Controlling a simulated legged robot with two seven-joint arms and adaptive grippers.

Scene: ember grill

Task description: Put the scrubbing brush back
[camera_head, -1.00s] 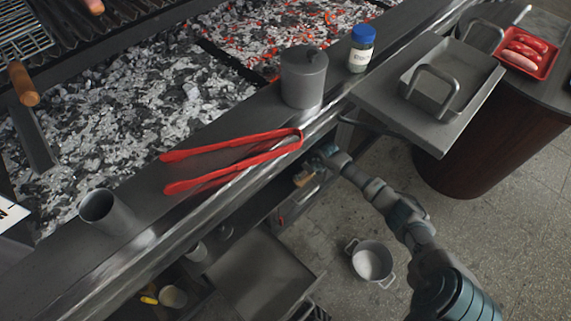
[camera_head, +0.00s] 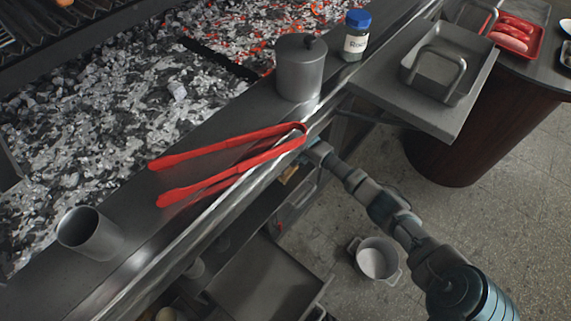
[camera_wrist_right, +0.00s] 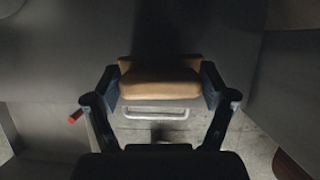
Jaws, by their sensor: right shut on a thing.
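The scrubbing brush (camera_wrist_right: 160,82) shows in the right wrist view as a tan-brown block between the two fingers of my right gripper (camera_wrist_right: 160,88). The gripper is shut on it, with one finger against each end. In the head view my right arm reaches in under the grill's front ledge. There a small tan part of the brush (camera_head: 288,174) shows beside the arm's end, and the right fingers are hidden or too small to make out. My left gripper is not in view.
Red tongs (camera_head: 225,165), a metal cup (camera_head: 88,232), a lidded canister (camera_head: 300,70) and a blue-capped jar (camera_head: 356,36) stand or lie on the ledge. A side shelf (camera_head: 440,80) juts out at right. A white pot (camera_head: 376,260) is on the floor. Hot coals lie behind the ledge.

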